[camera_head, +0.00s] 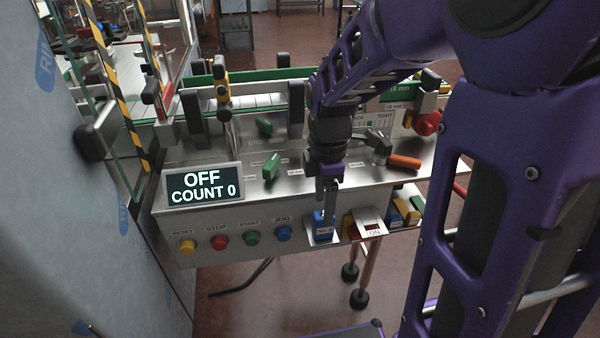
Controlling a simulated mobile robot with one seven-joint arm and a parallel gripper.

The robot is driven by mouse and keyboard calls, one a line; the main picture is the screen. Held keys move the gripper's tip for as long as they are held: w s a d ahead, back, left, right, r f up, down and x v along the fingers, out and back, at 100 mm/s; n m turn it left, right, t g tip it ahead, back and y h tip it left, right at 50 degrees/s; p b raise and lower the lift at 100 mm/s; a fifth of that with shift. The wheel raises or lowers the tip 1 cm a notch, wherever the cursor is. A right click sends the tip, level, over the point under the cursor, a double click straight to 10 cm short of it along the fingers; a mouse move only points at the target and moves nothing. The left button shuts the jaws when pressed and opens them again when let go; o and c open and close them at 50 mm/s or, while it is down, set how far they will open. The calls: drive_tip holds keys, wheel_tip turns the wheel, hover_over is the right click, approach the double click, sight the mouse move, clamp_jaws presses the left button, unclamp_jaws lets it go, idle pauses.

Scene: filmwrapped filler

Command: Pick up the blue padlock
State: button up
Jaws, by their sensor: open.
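The blue padlock (321,230) sits at the front panel of the steel machine, on a small light plate right of the blue JOG button. My gripper (326,211) points down from the purple arm, directly over the padlock. Its fingers reach the top of the padlock and hide part of it. The jaws are open; whether a finger touches the padlock cannot be told from this view.
A display (204,186) reading OFF, COUNT 0 stands at left. Several buttons, including a blue one (284,233), line the front panel. A red-and-white ON switch (368,226) is close right of the padlock. An orange-handled lever (404,161) lies above right.

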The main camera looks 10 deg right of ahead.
sight(323, 230)
wheel_tip(323, 230, down, 7)
drive_tip(key=shift+r+b, duration=0.1)
drive_tip(key=shift+b, duration=0.7)
clamp_jaws()
